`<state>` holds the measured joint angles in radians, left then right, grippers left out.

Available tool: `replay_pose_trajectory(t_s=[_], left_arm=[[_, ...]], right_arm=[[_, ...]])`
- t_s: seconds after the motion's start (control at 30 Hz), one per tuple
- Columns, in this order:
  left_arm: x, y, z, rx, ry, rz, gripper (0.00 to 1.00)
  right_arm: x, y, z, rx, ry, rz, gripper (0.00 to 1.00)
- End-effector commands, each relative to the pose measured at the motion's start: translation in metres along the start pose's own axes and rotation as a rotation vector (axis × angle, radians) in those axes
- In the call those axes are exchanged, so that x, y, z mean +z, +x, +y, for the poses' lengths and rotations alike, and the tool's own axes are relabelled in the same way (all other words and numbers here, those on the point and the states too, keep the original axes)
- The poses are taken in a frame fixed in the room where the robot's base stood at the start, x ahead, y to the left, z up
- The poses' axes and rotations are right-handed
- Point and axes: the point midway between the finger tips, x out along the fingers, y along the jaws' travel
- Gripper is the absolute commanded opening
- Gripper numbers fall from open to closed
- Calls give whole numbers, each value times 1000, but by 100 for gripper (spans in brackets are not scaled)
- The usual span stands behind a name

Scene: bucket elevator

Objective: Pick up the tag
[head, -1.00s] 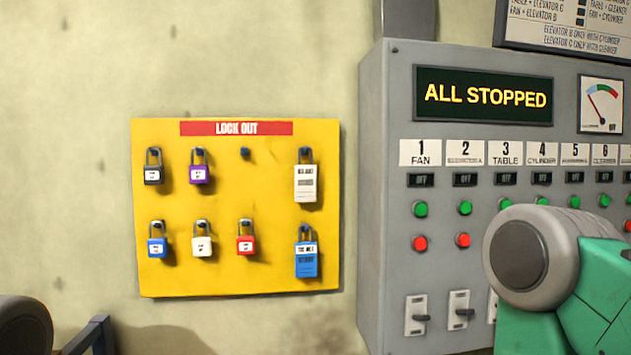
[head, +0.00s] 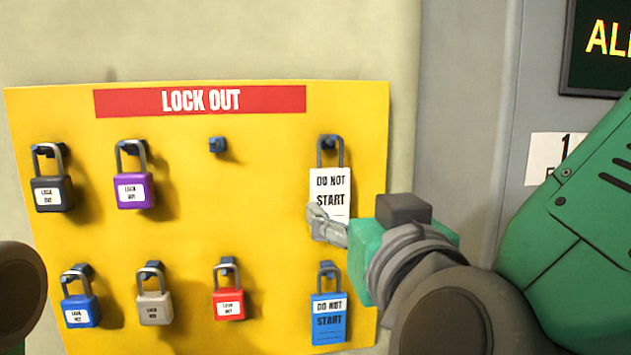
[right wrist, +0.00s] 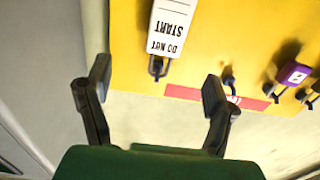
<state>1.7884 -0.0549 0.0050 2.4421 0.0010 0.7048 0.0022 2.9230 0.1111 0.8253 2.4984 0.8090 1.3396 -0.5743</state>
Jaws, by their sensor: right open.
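A white "DO NOT START" tag (head: 330,188) hangs from a hook at the upper right of the yellow board. It also shows upside down in the right wrist view (right wrist: 172,28). A blue "DO NOT START" tag (head: 328,318) hangs below it. My right gripper (head: 322,222) is in front of the white tag's lower part and hides some of it. In the right wrist view the right gripper (right wrist: 155,88) is open and empty, with the white tag beyond the gap between its fingers. I cannot tell whether it touches the tag. My left gripper is not in view.
The yellow lock out board (head: 230,210) also holds a black padlock (head: 52,194), a purple padlock (head: 134,190), a blue padlock (head: 81,311), a grey padlock (head: 154,308) and a red padlock (head: 229,304). One hook (head: 217,144) is empty. A grey control cabinet (head: 475,130) stands to the right.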

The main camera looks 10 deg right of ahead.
Motion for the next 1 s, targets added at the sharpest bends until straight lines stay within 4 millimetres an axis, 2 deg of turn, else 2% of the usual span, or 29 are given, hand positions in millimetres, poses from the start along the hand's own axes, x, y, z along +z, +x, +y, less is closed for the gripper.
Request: replay_pose_trajectory(t_s=[0.03, 0.07, 0.3, 0.57, 0.83, 1.0], left_arm=[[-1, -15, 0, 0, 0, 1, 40], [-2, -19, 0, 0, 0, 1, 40], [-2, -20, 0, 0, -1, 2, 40], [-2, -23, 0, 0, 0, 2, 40], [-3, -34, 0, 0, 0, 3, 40], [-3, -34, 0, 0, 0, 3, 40]], right_arm=[[-5, 7, -1, 1, -6, -4, 76], [-5, 10, -1, 0, -7, -4, 76], [1, 55, 0, -1, 3, -4, 76], [1, 73, 1, -2, 3, -2, 76], [6, 113, -4, -2, 2, -3, 76], [6, 120, -4, -3, 1, -1, 76]])
